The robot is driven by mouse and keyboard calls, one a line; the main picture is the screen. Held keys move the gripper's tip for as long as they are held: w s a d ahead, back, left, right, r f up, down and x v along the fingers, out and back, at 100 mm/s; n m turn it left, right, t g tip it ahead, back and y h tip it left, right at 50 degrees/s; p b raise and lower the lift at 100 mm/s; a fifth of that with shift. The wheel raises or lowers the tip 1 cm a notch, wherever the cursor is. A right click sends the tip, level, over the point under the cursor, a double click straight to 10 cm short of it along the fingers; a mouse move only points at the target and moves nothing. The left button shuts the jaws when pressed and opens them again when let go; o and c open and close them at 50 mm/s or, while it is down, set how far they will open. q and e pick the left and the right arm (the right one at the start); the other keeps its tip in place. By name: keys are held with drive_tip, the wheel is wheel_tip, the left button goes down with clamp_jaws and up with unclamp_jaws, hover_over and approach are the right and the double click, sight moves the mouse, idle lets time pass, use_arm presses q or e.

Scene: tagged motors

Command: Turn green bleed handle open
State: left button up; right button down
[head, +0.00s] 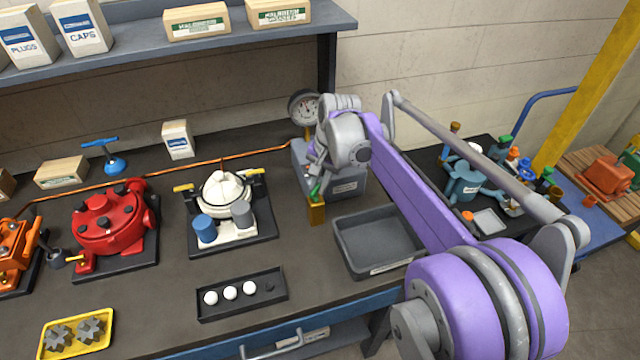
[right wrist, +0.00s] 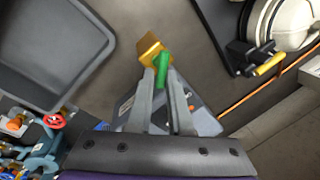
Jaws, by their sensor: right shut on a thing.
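The green bleed handle (head: 315,190) sticks up above a brass block (head: 317,214) at the front left corner of a grey gauge unit (head: 350,183). My right gripper (head: 317,178) reaches down to it from above. In the right wrist view the green handle (right wrist: 163,62) lies between the fingertips of the right gripper (right wrist: 161,76), just beside the brass block (right wrist: 150,48). The fingers are shut on the handle. The arm hides part of the gauge unit. My left gripper is out of view.
A round gauge (head: 304,108) stands behind the gripper. An empty grey tray (head: 345,255) lies in front of the unit, to the right. A white motor (head: 226,195) on a black plate is at left. A copper pipe (head: 160,169) runs along the back.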

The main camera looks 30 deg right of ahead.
drive_tip(key=n, duration=0.5)
drive_tip(key=shift+w+a+g+y, duration=0.15)
drive_tip(key=shift+w+g+y, duration=0.15)
drive_tip(key=shift+w+a+n+g, duration=0.15)
drive_tip(key=shift+n+g, duration=0.15)
drive_tip(key=shift+n, duration=1.9)
drive_tip(key=c, duration=0.9)
unclamp_jaws()
drive_tip(key=shift+o, duration=0.2)
wheel_tip(320, 180, up, 11)
drive_tip(key=d, duration=0.2)
drive_tip(key=shift+s+f+p, duration=0.2)
drive_tip(key=shift+s+p, duration=0.1)
drive_tip(key=shift+p, duration=0.15)
